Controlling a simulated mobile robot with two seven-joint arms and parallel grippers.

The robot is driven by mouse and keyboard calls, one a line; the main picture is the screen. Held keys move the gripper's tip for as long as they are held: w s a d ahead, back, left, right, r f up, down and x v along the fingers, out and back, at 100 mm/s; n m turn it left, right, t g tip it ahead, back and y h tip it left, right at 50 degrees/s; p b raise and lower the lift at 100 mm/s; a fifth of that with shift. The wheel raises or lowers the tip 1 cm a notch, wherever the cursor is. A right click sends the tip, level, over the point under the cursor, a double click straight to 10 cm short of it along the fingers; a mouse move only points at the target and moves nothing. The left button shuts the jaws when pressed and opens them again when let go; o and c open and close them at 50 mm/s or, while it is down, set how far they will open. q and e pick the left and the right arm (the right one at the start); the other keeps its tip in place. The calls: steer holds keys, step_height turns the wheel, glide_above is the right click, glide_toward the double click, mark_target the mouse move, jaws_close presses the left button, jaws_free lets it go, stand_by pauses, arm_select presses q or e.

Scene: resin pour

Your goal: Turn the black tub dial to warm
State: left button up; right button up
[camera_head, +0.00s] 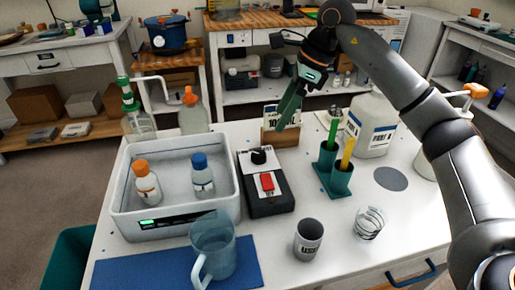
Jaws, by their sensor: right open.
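A black round dial (259,156) sits on top of a dark control box (268,205) with a light top plate and a red rocker switch (267,182). The box stands against the right side of a pale grey tub (222,226), which has a small green-lit display on its front. The dial's markings are too small to read. My right gripper (286,118) reaches in from the upper right, with green fingers pointing down. It is open and empty, above and to the right of the dial and apart from it. My left gripper is not in view.
The tub holds an orange-capped bottle (147,183) and a blue-capped bottle (203,175). A clear jug (214,250) stands on a blue mat (120,272) in front. A sign in a wooden holder (280,137), a green tube rack (330,178) and a grey cup (308,240) stand nearby.

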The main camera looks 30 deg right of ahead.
mark_target(260, 154)
steer(key=b+x, duration=0.1)
steer(key=x, duration=1.1)
steer(key=shift+a, duration=0.1)
jaws_close()
